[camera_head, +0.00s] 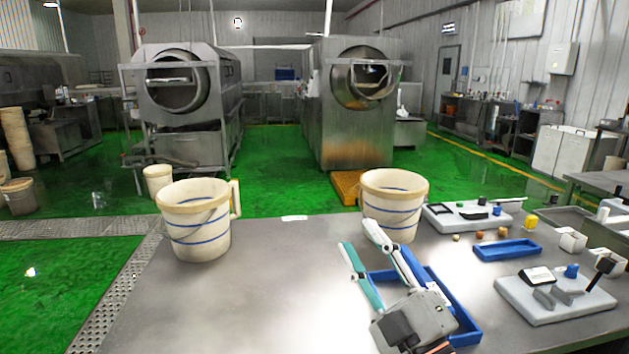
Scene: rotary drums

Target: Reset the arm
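My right gripper (358,235) reaches in from the lower right over the steel table (260,310). Its two long teal-and-white fingers are spread apart, and nothing shows between them. It is above or in front of a blue tray (452,302), which it partly hides; I cannot tell whether they touch. The fingertips point toward a white bucket (395,210) with blue stripes, standing upright behind them. My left gripper is not in view.
A second striped bucket (198,230) stands at the table's left. A scale (555,298), a small blue tray (507,249), a grey-white board (470,215) and several small items crowd the right. The table's left and middle front are clear. Rotary drums (178,85) stand behind.

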